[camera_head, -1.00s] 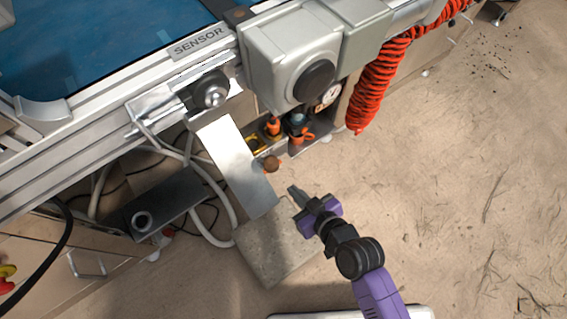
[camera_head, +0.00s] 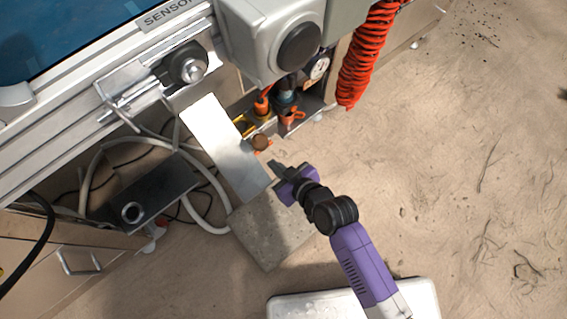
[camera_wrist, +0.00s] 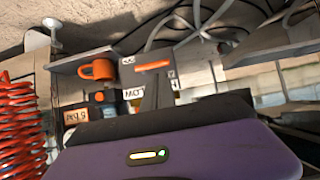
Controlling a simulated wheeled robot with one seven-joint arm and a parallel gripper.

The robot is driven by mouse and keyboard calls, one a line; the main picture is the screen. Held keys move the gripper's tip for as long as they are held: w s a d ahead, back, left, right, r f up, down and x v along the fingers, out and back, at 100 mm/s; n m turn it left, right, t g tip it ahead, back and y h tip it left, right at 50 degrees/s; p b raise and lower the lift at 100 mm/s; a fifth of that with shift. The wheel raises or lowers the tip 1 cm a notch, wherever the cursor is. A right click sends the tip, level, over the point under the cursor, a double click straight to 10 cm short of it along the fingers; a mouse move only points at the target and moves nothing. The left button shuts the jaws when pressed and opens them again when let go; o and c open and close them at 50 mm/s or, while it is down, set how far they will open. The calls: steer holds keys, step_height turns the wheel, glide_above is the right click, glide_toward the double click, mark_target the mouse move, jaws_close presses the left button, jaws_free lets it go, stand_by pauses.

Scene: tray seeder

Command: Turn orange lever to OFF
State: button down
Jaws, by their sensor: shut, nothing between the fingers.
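An orange lever (camera_wrist: 152,66) shows in the wrist view as a flat bar lying roughly level across the picture, between small white labels. One label (camera_wrist: 133,92) below it has upturned letters, and the others are too small to read surely. My gripper (camera_wrist: 158,92) is shut and empty, its dark fingers pointing at the lever from just below it in the picture. Whether they touch cannot be told.
A second orange handle (camera_wrist: 97,69) sits left of the lever. A coiled red hose (camera_wrist: 20,125) hangs at the left. In the head view a metal plate (camera_head: 222,145) stands left of my gripper, above a stone slab (camera_head: 268,235). The floor at right is clear.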

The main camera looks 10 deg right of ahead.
mark_target(259, 153)
steer(key=shift+b+x, duration=1.45)
steer(key=shift+x, duration=2.2)
